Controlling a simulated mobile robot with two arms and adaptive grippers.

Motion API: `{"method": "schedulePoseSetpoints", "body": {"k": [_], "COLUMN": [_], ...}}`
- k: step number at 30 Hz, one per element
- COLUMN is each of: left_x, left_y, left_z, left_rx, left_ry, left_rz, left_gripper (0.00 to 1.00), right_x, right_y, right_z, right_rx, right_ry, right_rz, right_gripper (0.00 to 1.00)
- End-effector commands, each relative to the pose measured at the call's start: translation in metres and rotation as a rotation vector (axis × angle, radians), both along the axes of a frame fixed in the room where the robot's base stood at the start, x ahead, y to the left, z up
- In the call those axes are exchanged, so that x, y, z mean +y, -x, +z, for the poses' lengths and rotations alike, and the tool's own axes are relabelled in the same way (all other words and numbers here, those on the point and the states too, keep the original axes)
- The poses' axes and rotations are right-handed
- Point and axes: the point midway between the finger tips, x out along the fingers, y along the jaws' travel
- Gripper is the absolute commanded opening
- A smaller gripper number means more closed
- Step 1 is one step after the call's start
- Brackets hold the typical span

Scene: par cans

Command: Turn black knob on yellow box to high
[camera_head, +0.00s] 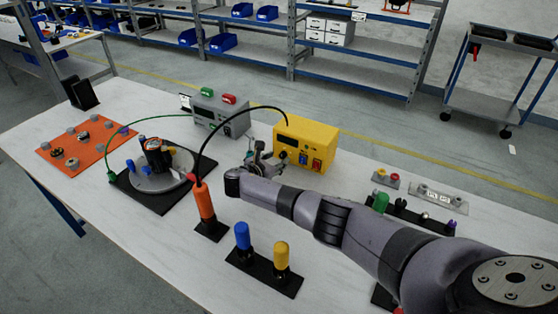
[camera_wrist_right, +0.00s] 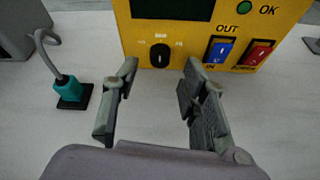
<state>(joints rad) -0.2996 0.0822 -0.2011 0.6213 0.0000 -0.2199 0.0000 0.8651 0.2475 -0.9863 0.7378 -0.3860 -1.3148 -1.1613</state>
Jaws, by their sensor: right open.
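The yellow box (camera_head: 306,142) stands on the white table, right of the grey box. In the right wrist view the yellow box (camera_wrist_right: 190,47) fills the top, with its front panel facing me. The black knob (camera_wrist_right: 160,55) sits low on that panel, with small white marks around it that are too small to read surely. My right gripper (camera_wrist_right: 157,75) is open, its two fingers spread to either side below the knob, apart from it. In the head view my right gripper (camera_head: 262,160) is in front of the box, hiding part of its front. My left gripper is out of view.
A blue switch (camera_wrist_right: 219,50) and a red switch (camera_wrist_right: 255,53) sit right of the knob. A teal plug (camera_wrist_right: 74,92) stands left of my fingers. The grey box (camera_head: 221,112), a round fixture (camera_head: 160,182) and an orange-handled probe (camera_head: 206,205) are nearby on the table (camera_head: 130,225).

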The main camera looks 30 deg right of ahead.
Motion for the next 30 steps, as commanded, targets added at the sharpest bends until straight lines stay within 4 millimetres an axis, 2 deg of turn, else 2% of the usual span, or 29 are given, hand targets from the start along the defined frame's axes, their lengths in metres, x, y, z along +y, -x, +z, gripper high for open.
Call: {"method": "schedulePoseSetpoints", "body": {"k": [8, 18, 30], "left_x": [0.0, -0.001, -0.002], "left_y": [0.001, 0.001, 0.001], "left_z": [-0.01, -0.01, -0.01], "left_rx": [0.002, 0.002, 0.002], "left_ry": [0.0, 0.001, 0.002], "left_rz": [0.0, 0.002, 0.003], "left_gripper": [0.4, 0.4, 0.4], "right_x": [-0.018, -0.021, -0.021], "right_y": [-0.012, -0.013, -0.013], "right_z": [-0.01, -0.01, -0.01], "right_rx": [0.0, 0.0, 0.001], "right_ry": [0.0, -0.001, 0.0], "right_rz": [0.001, 0.001, 0.001], "right_gripper": [0.4, 0.4, 0.14]}}
